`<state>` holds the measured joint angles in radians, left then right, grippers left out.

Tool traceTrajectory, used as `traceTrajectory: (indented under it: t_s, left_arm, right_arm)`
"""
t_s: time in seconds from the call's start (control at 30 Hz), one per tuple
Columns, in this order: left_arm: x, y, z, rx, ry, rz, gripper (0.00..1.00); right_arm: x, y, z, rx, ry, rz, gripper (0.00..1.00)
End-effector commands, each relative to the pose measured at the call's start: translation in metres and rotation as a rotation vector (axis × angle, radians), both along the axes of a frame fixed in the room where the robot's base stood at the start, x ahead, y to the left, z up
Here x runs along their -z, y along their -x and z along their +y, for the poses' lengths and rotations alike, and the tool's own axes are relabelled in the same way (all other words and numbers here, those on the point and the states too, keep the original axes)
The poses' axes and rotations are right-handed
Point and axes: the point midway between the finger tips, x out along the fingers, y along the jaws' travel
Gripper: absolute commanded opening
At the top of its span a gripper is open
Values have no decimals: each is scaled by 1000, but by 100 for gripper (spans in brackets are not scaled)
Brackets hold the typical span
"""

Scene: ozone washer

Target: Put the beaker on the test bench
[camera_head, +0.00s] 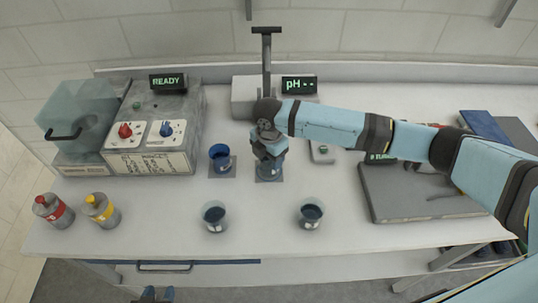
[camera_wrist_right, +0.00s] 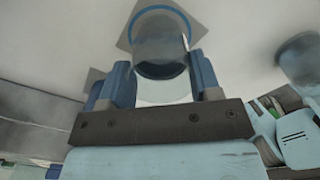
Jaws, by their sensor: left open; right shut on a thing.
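My right gripper (camera_head: 269,157) is shut on a clear beaker (camera_wrist_right: 160,40) with a blue rim, seen between its blue fingers in the right wrist view. In the head view the gripper mostly hides this beaker, which is over a grey square pad (camera_head: 270,179) on the white test bench (camera_head: 265,240). I cannot tell whether it touches the pad. A blue beaker (camera_head: 220,158) stands on another grey pad to the left. Two more beakers with dark liquid stand near the front, one left (camera_head: 214,216) and one right (camera_head: 311,214).
A machine with a READY display (camera_head: 168,81) stands at the back left. A pH meter (camera_head: 299,85) with a tall stand (camera_head: 266,60) is just behind my right gripper. Red and yellow bottles (camera_head: 54,210) (camera_head: 102,210) stand front left. A grey flat panel (camera_head: 415,195) lies right.

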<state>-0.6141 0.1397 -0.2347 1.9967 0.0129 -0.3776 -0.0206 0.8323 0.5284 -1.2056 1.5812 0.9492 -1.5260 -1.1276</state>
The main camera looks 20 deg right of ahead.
Motion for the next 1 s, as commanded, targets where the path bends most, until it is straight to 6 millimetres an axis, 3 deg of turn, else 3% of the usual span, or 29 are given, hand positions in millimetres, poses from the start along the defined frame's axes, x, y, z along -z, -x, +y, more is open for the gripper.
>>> traceTrajectory:
  t_s: [0.03,0.1,0.13,0.47,0.57,1.0]
  left_arm:
    - [0,0,0,0,0,1,43]
    - [1,0,0,0,-1,2,43]
    - [1,0,0,0,-1,2,43]
    - [4,1,0,0,-2,6,43]
    - [5,1,0,0,-2,6,43]
    - [9,0,0,0,-1,2,43]
  right_arm:
    - [0,0,0,0,0,0,65]
    - [0,0,0,0,0,0,81]
    - [0,0,0,0,0,0,83]
    - [-4,0,0,-1,0,-1,83]
    - [-16,-1,0,0,-1,-2,83]
    - [-103,-1,1,-1,0,-1,83]
